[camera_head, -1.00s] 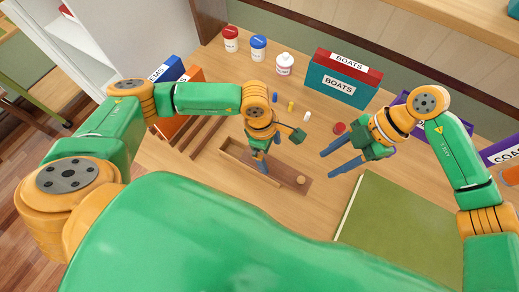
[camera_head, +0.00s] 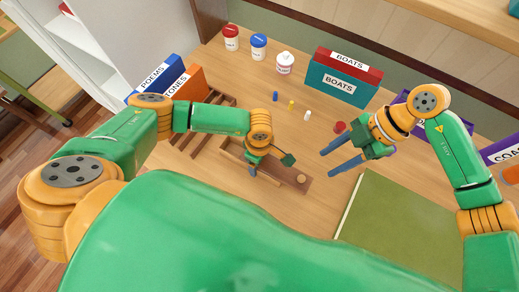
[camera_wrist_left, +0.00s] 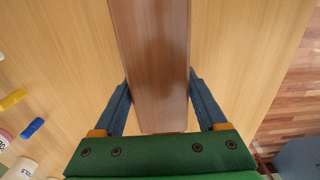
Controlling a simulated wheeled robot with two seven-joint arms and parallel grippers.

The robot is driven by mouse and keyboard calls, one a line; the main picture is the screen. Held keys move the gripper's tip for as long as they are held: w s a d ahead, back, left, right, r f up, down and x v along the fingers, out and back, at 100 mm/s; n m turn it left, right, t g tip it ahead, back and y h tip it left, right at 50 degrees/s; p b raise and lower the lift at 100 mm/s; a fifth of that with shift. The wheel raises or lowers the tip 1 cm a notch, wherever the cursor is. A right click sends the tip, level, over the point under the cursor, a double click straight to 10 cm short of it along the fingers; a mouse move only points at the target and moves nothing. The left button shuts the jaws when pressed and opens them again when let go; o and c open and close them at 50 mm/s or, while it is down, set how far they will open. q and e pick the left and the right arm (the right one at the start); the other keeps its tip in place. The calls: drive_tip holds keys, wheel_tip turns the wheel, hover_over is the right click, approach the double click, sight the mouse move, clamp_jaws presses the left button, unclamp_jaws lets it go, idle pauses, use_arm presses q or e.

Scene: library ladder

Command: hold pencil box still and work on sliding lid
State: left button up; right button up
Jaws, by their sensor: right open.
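The pencil box (camera_head: 232,157) lies on the table, a long narrow wooden box. Its dark brown sliding lid (camera_head: 285,177) has a round pale knob (camera_head: 301,178) near the right end. My left gripper (camera_head: 251,170) is down at the box. In the left wrist view a dark brown strip (camera_wrist_left: 152,60) runs between its two blue fingers, one along each side. The fingertips look close to its edges; I cannot tell if they press on it. My right gripper (camera_head: 340,158) is open and empty, right of the box and apart from it.
Small blue (camera_head: 275,96), yellow (camera_head: 291,105) and white (camera_head: 307,116) pieces and a red round piece (camera_head: 340,127) lie behind the box. Jars (camera_head: 259,47) and BOATS books (camera_head: 340,82) stand at the back. A green mat (camera_head: 400,225) lies at right, a brown rack (camera_head: 203,125) at left.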

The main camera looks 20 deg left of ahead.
use_arm(q)
drive_tip(key=c, duration=0.7)
drive_tip(key=shift+c, duration=0.6)
use_arm(e)
drive_tip(key=shift+c, duration=1.3)
clamp_jaws()
drive_tip(key=r+m+g+y, duration=0.1)
drive_tip(key=g+y, duration=0.1)
drive_tip(key=y, duration=0.5)
hover_over(303, 182)
drive_tip(key=s+a, duration=0.1)
drive_tip(key=s, duration=0.2)
wheel_tip(303, 182, up, 3)
drive_tip(key=s+m+t+y, duration=0.1)
drive_tip(key=m+t+y, duration=0.2)
drive_tip(key=m+y, duration=0.35)
drive_tip(key=s+d+f+m+t+h, duration=0.45)
drive_tip(key=d+m+t, duration=0.2)
drive_tip(key=m, duration=0.75)
drive_tip(key=s+d+f+m+t+h, duration=0.5)
drive_tip(key=m+t, duration=0.3)
drive_tip(key=m, duration=0.6)
drive_tip(key=shift+y, duration=0.4)
drive_tip(key=x, duration=1.4)
drive_tip(key=shift+w+a+f, duration=0.15)
drive_tip(key=shift+f, duration=0.35)
